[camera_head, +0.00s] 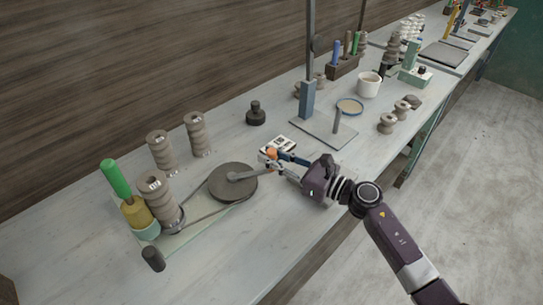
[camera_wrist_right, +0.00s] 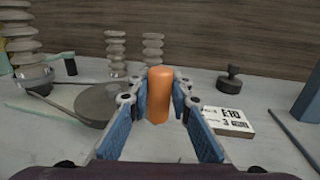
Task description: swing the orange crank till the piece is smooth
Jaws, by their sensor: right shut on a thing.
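The orange crank handle (camera_head: 272,153) stands upright at the end of a grey crank arm (camera_head: 250,174) on a dark round wheel (camera_head: 225,187). My right gripper (camera_head: 283,164) is shut on the handle; in the wrist view, the orange handle (camera_wrist_right: 160,95) stands between its blue finger pads. A belt (camera_head: 205,213) runs from the wheel to the left. There, a grey ribbed piece (camera_head: 158,196) stands upright on a round metal holder. Its ridges look uneven, and its finish is too small to judge. My left gripper is not in view.
Two more ribbed pieces (camera_head: 197,135) stand behind. A black-marked white card (camera_head: 285,142) lies near my right gripper. A stand with a post (camera_head: 307,100) is farther right.

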